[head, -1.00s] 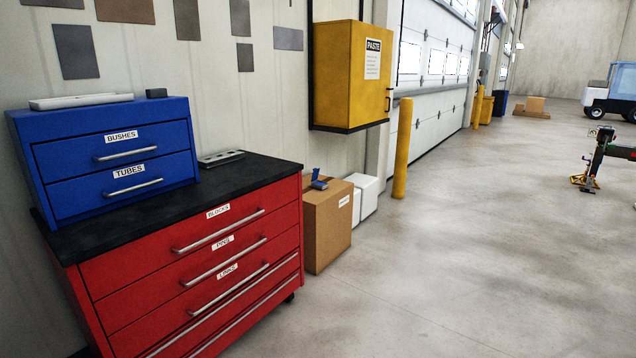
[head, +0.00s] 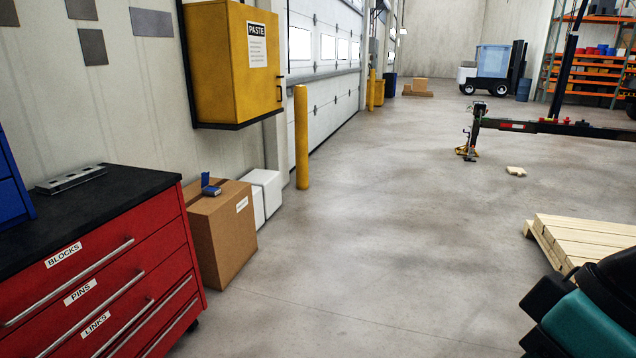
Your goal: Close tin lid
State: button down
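A small blue tin (head: 212,191) sits on top of a brown cardboard box (head: 222,240), left of centre in the head view. Its lid (head: 205,180) stands up, so the tin is open. The tin is small in the picture and its contents cannot be made out. My gripper is not in view. Only a dark and teal part of my own arm shows at the lower right corner, well apart from the tin.
A red tool cabinet (head: 120,290) with a black top stands left of the box. White boxes (head: 265,188) and a yellow post (head: 301,140) are behind it. A yellow cabinet (head: 232,65) hangs above. A wooden pallet (head: 585,238) lies right. The middle floor is clear.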

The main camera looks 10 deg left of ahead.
aim_at(205, 176)
jog(key=u, duration=0.15)
jog(key=i, duration=2.05)
jog(key=u, duration=0.75)
jog(key=i, duration=2.45)
jog(key=u, duration=0.8)
jog(key=i, duration=1.05)
jog(key=u, duration=0.2)
